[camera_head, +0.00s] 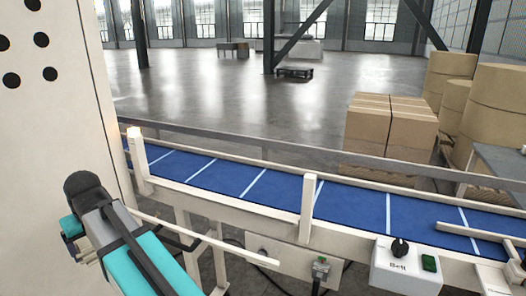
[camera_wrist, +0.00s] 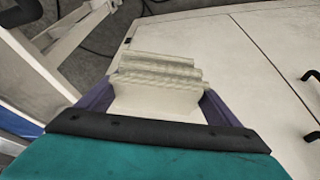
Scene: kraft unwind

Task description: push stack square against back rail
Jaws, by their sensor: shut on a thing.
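A pale stack of thin, layered pieces (camera_wrist: 158,82) shows in the wrist view, with stepped, uneven far edges. My gripper (camera_wrist: 157,98) has its purple fingers on either side of the stack and is shut on it. The stack's underside and any contact below it are hidden. In the head view, a grey rail (camera_head: 300,151) runs along the far side of the blue belt (camera_head: 270,190).
A control box marked Belt (camera_head: 405,266) with a black knob and green button stands at the conveyor's near side. A cream post (camera_head: 308,208) rises from the near edge. The visible belt is empty. Boxes (camera_head: 390,128) stand beyond the rail.

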